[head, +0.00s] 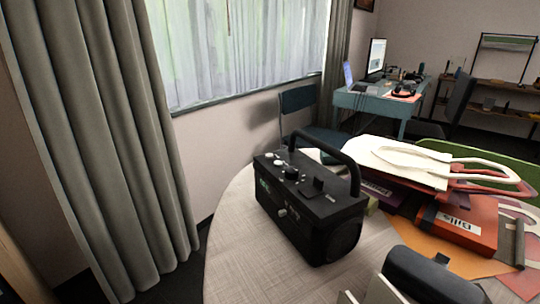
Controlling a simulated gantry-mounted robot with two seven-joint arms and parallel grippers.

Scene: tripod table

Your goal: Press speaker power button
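The black speaker (310,210) stands upright on the round pale table (235,245), with a thick carrying handle arched over its top. Its top face carries small pale knobs (278,162), a dark knob (291,174) and a raised black square piece (318,185). A small light knob (282,212) sits on its front face. I cannot tell which control is the power button. My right gripper (364,296) is at the bottom edge, partly cut off, in front and to the right of the speaker, not touching it. Its pale fingers look apart and empty. My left gripper is not in view.
Bags (410,165) and an orange box (460,222) are piled on the table right of the speaker. A dark chair (298,100) stands behind the table, and a grey curtain (100,140) hangs at left. The tabletop left of the speaker is clear.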

